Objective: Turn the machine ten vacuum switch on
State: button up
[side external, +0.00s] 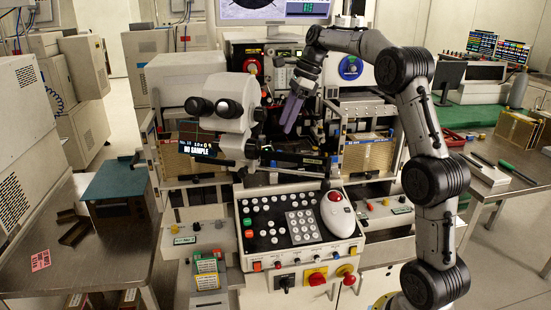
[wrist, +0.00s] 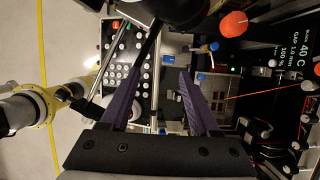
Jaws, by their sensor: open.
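The bonding machine (side external: 205,120) stands at the centre, with a display (side external: 200,150) reading "NO SAMPLE" and what looks like "No. 10". Its front carries a button console (side external: 262,228) and small panels with switches and coloured knobs. I cannot tell which of these is the vacuum switch; no label for it is readable. In the wrist view, a small blue-capped lever (wrist: 213,47) and several other levers show right of my fingers. My gripper (side external: 289,122) hangs above the machine, its purple fingers apart and empty. In the wrist view my gripper (wrist: 150,80) points toward the console, touching nothing visible.
A microscope head (side external: 228,100) rises at the machine's left. A red trackball (side external: 337,213) and red stop button (side external: 345,271) are on the front. Metal tables (side external: 100,240) flank the machine; the right one holds a green mat (side external: 480,117). Cables cross near my fingers in the wrist view.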

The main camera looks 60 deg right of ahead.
aim_at(273, 162)
jog(key=shift+m, duration=0.6)
jog(key=d+x, duration=0.1)
jog(key=x, duration=0.7)
jog(key=d+x, duration=0.1)
jog(key=x, duration=0.4)
jog(key=shift+w+d+f, duration=0.1)
jog(key=shift+d+f, duration=0.25)
grip_shut()
